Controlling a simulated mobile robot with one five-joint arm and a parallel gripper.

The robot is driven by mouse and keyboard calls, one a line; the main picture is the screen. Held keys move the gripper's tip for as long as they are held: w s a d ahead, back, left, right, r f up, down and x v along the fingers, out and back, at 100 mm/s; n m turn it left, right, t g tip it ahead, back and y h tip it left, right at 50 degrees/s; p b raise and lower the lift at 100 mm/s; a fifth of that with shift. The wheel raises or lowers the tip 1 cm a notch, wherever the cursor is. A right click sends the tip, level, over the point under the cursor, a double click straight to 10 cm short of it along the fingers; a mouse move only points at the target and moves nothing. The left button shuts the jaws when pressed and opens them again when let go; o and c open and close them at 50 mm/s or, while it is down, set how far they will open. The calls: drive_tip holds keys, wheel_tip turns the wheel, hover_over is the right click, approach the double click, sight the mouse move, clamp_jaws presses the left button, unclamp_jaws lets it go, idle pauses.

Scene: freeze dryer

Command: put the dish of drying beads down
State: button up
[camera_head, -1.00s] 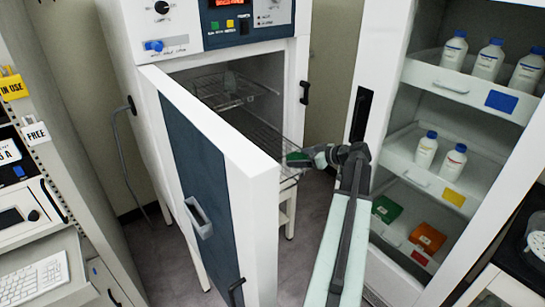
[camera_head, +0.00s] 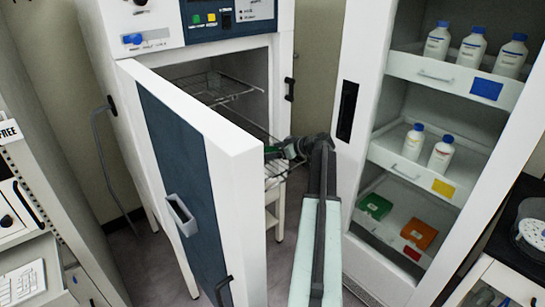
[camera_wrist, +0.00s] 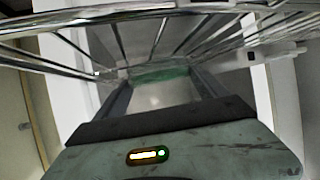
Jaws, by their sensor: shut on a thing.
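My gripper (camera_head: 274,152) is at the dryer's open doorway, just past the top edge of the swung-out door. In the wrist view its two jaws (camera_wrist: 160,85) are shut on a small pale dish (camera_wrist: 160,95) with green at its far side. In the head view only a little dark green shows at the jaw tips, and the door hides part of it. The wire racks (camera_head: 222,92) are inside the dryer chamber. In the wrist view, shiny rack wires (camera_wrist: 150,12) cross close over the dish; I cannot tell whether they touch it.
The dryer door (camera_head: 190,170) stands open, left of my arm. A small clear vessel (camera_head: 213,80) is on the upper rack. To the right, an open cabinet (camera_head: 350,200) holds several blue-capped bottles (camera_head: 472,48), a green box (camera_head: 375,206) and an orange box (camera_head: 423,235).

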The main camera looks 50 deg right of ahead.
drive_tip(key=shift+f, duration=0.15)
drive_tip(key=o, duration=1.3)
drive_tip(key=shift+r, duration=0.3)
drive_tip(key=p+v, duration=0.5)
drive_tip(key=v, duration=0.6)
drive_tip(key=shift+s+r, duration=0.15)
drive_tip(key=shift+r, duration=0.05)
drive_tip(key=shift+s+d, duration=0.1)
drive_tip(key=shift+s, duration=0.25)
